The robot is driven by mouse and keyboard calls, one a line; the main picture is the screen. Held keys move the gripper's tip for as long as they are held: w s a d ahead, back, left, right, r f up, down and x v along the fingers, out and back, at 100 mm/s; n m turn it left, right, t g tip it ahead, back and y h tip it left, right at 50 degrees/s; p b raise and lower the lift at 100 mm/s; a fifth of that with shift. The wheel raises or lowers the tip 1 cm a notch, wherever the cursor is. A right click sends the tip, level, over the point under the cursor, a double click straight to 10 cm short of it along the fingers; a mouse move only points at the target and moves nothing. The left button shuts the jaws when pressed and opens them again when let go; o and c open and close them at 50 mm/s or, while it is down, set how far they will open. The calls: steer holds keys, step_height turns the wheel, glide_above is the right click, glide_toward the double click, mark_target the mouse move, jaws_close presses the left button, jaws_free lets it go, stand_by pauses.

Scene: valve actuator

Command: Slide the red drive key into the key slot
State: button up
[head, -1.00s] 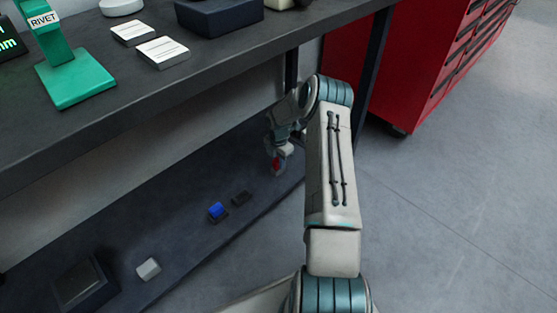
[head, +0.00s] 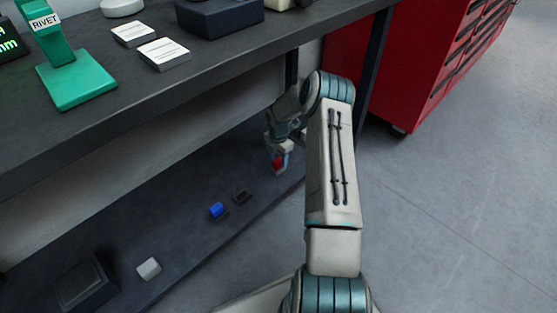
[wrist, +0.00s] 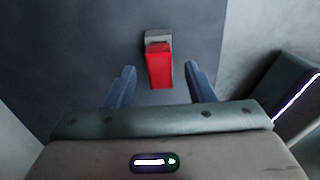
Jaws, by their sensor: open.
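The red drive key (head: 278,163) is at the far end of the dark lower shelf. In the wrist view the red key (wrist: 159,66) is a red block with a grey piece (wrist: 158,37) at its far end. My gripper (head: 278,157) is over the key, pointing down. In the wrist view my gripper (wrist: 160,69) is open, one finger on each side of the key, with visible gaps. A small dark piece with a recess (head: 242,197) lies on the shelf nearer the camera; I cannot tell whether it is the key slot.
A blue block (head: 216,210) sits beside the recessed piece. A white block (head: 148,268) and a dark box (head: 84,284) are at the near left of the shelf (head: 185,240). The workbench top (head: 110,110) overhangs it. A red cabinet (head: 425,70) stands at the right.

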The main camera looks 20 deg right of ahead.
mark_target(279, 160)
step_height(279, 160, up, 10)
steer(key=p, duration=0.3)
steer(key=shift+f, duration=0.25)
